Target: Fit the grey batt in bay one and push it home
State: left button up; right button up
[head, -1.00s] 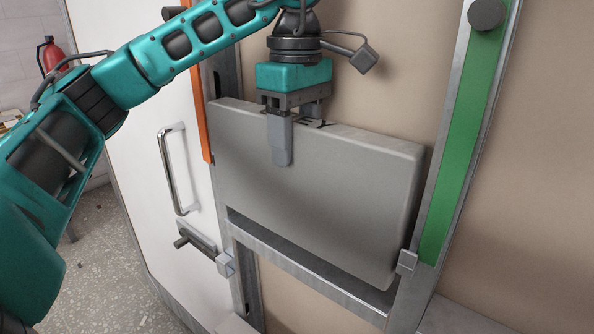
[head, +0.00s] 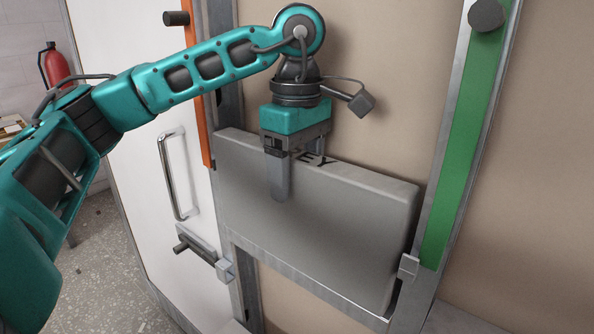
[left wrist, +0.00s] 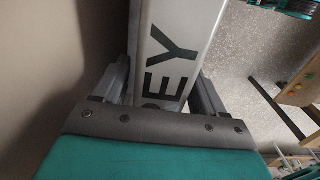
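The grey batt (head: 320,225) is a flat slab standing upright between two metal studs, its lower edge down at the metal cross rail (head: 300,285). Its right side face shows, so it stands at least partly proud of the frame. Dark letters ending in "EY" mark its top edge, also seen in the left wrist view (left wrist: 172,60). My left gripper (head: 285,180) is on the top edge from above, one finger on the front face and one hidden behind, shut on the batt. My right gripper is out of view.
An orange strip (head: 208,135) runs along the left stud and a green strip (head: 465,130) along the right one. Small grey blocks (head: 408,266) sit at the studs near the rail. A white door with a metal handle (head: 172,175) is at left.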

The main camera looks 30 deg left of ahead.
pick_arm(q)
jog(key=shift+o, duration=0.4)
jog(key=shift+r, duration=0.15)
notch_tip(320, 180, up, 12)
jog(key=p, duration=0.3)
jog(key=shift+p, duration=0.4)
